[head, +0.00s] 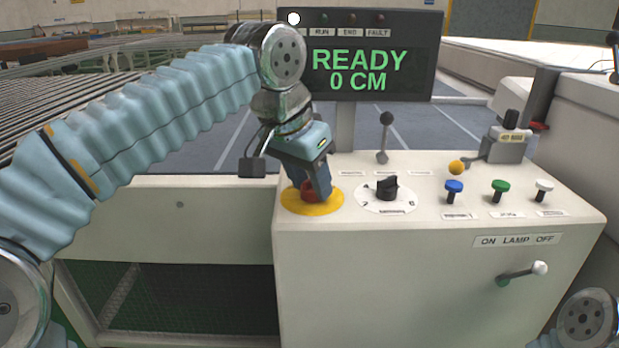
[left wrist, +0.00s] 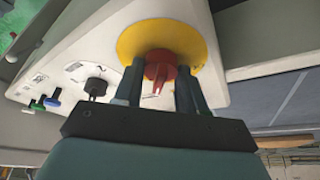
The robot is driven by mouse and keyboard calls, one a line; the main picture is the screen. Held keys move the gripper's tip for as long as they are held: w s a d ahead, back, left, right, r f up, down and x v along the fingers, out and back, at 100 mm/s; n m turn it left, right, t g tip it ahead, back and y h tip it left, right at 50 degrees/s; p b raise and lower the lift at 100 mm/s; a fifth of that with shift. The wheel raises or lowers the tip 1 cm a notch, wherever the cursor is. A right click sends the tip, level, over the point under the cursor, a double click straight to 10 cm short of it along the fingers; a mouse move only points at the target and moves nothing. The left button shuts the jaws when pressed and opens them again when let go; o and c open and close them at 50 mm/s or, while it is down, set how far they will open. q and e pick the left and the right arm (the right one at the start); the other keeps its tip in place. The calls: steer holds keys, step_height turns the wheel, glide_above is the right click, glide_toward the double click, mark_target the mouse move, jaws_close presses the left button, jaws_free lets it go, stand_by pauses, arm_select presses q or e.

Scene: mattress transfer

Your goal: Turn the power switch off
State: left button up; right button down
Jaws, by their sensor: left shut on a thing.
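A red rotary switch (head: 309,194) sits on a round yellow plate (head: 330,205) at the left end of the white control console, and I take it for the power switch. My left gripper (head: 311,190) points down over it, shut on the red switch. In the left wrist view the red switch (left wrist: 158,72) shows between the two dark fingers of my left gripper (left wrist: 157,85), over the yellow plate (left wrist: 190,40). In the head view the fingers hide much of the switch. My right gripper is out of view.
The display (head: 370,70) reads READY, 0 CM.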

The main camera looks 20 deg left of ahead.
arm_select(q)
steer(key=n+y, duration=0.1)
steer(key=n, duration=0.3)
steer(key=shift+d+y, duration=0.1)
steer(key=shift+y, duration=0.2)
steer(key=n+y, duration=0.1)
steer(key=n, duration=0.3)
steer(key=shift+d+y, duration=0.15)
steer(key=shift+y, duration=0.25)
steer(key=n, duration=0.2)
steer(key=n+y, duration=0.1)
steer(key=n, duration=0.2)
steer(key=shift+d+g+y, duration=0.1)
steer(key=shift+g+y, duration=0.2)
steer(key=shift+g, duration=0.1)
steer(key=shift+w+n+g+y, duration=0.1)
steer(key=shift+n+g+y, duration=0.4)
steer(key=shift+n, duration=1.4)
steer(key=o, duration=1)
steer(key=shift+r, duration=0.1)
